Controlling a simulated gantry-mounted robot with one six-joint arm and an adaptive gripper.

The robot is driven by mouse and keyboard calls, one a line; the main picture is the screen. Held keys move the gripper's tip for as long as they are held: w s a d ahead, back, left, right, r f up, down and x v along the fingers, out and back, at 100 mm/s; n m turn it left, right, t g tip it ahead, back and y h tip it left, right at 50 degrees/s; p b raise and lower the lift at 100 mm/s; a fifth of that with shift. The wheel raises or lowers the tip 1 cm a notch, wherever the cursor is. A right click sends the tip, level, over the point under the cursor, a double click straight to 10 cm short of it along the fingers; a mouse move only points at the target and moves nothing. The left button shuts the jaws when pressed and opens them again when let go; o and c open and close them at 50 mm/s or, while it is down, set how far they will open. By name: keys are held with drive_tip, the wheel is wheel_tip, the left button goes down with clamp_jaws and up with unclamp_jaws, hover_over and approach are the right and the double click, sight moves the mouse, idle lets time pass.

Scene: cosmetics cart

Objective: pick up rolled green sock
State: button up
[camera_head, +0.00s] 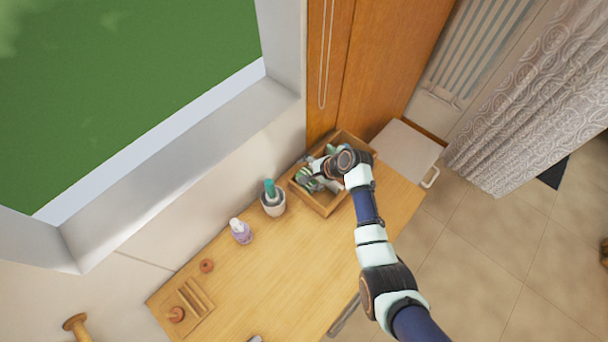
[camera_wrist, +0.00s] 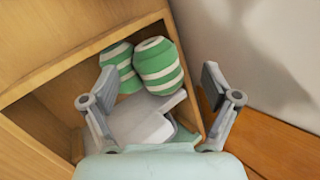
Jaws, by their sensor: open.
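Two rolled green socks with white stripes lie side by side in a corner of a wooden box in the wrist view, the right sock (camera_wrist: 158,66) and the left sock (camera_wrist: 118,64). Green and white also shows in the box in the head view, small and partly hidden by my arm. My gripper (camera_wrist: 160,80) is open over the box, with one finger on each side of the view and the right sock lying beyond the gap. Nothing is held. A light grey shape (camera_wrist: 148,122) lies between the fingers, below the socks; I cannot tell what it is.
The wooden box (camera_head: 326,206) has raised walls and stands at the far end of the wooden table. A cup with a teal item (camera_head: 272,201) and a purple bottle (camera_head: 240,232) stand to its left. The table's middle (camera_head: 290,270) is clear.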

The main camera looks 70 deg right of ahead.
drive_tip(key=shift+w+f, duration=0.35)
drive_tip(key=shift+f, duration=0.2)
drive_tip(key=shift+c, duration=0.2)
drive_tip(key=c, duration=0.8)
drive_tip(key=shift+s, duration=0.1)
drive_tip(key=shift+c, duration=0.6)
drive_tip(key=shift+f, duration=0.1)
drive_tip(key=shift+c, duration=0.5)
